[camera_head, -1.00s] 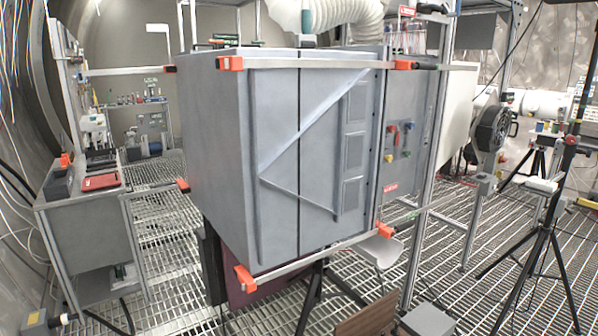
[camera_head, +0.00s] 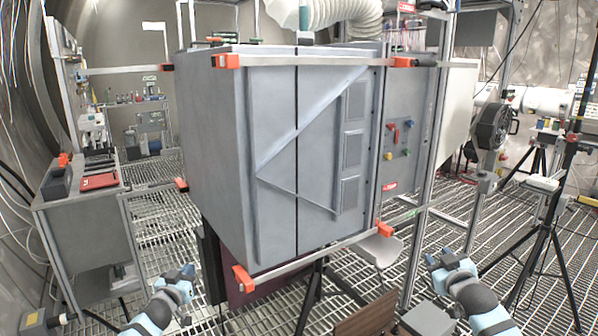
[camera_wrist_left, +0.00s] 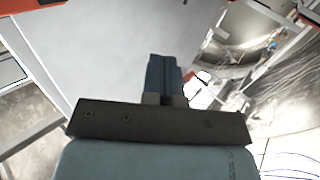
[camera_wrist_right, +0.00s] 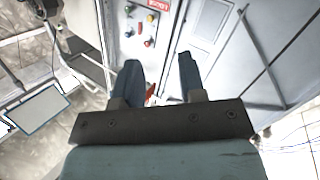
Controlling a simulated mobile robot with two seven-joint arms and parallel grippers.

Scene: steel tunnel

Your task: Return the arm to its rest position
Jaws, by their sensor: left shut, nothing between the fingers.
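My left gripper (camera_head: 187,272) is low in the head view, left of the big grey cabinet. In the left wrist view its two fingers (camera_wrist_left: 165,58) are together with nothing between them. My right gripper (camera_head: 434,261) is low on the right in the head view, in front of the metal grating. In the right wrist view its fingers (camera_wrist_right: 158,62) stand apart with nothing held between them. Both grippers appear clear of the cabinet.
The large grey cabinet (camera_head: 275,150) with orange-capped frame bars fills the middle. A side bench (camera_head: 85,225) stands at left. A black tripod (camera_head: 545,235) stands at right. A brown panel (camera_head: 368,318) and a grey box (camera_head: 428,320) sit at the bottom. Grating shows between them.

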